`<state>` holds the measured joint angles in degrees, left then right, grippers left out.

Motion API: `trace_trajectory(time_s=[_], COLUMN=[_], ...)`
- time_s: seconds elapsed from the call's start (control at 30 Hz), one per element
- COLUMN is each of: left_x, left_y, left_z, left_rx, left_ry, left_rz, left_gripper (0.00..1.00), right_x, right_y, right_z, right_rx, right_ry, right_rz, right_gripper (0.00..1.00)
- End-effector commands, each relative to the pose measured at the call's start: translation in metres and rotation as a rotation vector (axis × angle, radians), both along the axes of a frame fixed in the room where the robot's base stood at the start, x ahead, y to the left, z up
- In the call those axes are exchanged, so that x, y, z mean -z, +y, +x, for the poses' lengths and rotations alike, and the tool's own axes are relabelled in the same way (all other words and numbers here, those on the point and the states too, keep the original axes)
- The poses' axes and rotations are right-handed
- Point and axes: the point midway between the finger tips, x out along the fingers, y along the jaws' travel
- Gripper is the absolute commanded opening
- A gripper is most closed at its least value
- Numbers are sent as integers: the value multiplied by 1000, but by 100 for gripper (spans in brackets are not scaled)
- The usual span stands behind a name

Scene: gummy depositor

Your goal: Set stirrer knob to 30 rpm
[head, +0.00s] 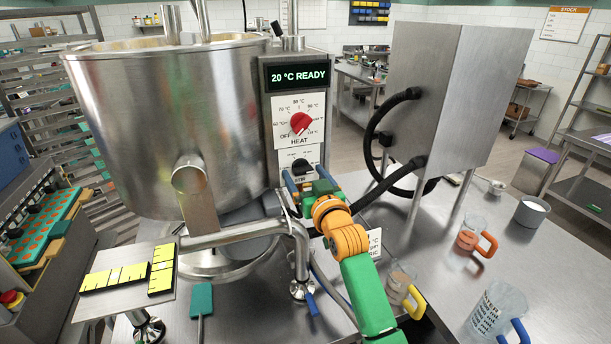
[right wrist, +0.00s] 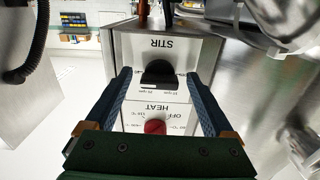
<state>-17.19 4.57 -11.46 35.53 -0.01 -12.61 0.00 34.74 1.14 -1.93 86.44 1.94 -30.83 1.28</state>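The black stirrer knob (head: 301,167) sits on the white STIR plate, low on the kettle's control box. It also shows in the right wrist view (right wrist: 159,72), where the picture is upside down. The small rpm labels around it are hard to read. My right gripper (head: 306,178) is open in front of the STIR plate, its blue fingers spread wide. In the right wrist view the fingers (right wrist: 160,78) appear on either side of the knob, with gaps on both sides and no visible contact. My left gripper is not in view.
The red HEAT knob (head: 300,123) sits above the STIR plate, under the display (head: 297,75) reading 20 °C READY. The steel kettle (head: 165,120) stands left. A steel cabinet (head: 455,90) with black hoses stands right. Measuring jugs (head: 493,310) stand on the table.

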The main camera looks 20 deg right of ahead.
Motion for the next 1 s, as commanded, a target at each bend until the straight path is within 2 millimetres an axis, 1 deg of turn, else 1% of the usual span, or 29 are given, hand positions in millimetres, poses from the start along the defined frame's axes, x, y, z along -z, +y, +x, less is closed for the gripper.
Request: trace_trajectory(time_s=[0.17, 0.27, 0.5, 0.6, 0.7, 1.0], left_x=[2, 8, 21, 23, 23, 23], left_y=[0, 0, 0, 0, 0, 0], left_z=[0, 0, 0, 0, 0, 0], left_rx=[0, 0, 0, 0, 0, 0], left_ry=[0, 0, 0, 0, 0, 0], left_rz=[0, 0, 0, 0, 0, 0], left_gripper=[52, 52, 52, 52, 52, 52], right_x=[2, 4, 4, 3, 2, 1], right_y=[0, -1, -2, -2, -2, -2], right_z=[-4, -16, -55, -66, -70, -70], right_rx=[0, 0, 0, 0, 0, 0], right_ry=[1, 1, 0, -1, 2, 2], right_rz=[-1, -1, 0, 0, 0, 0], right_gripper=[88, 88, 88, 88, 88, 88])
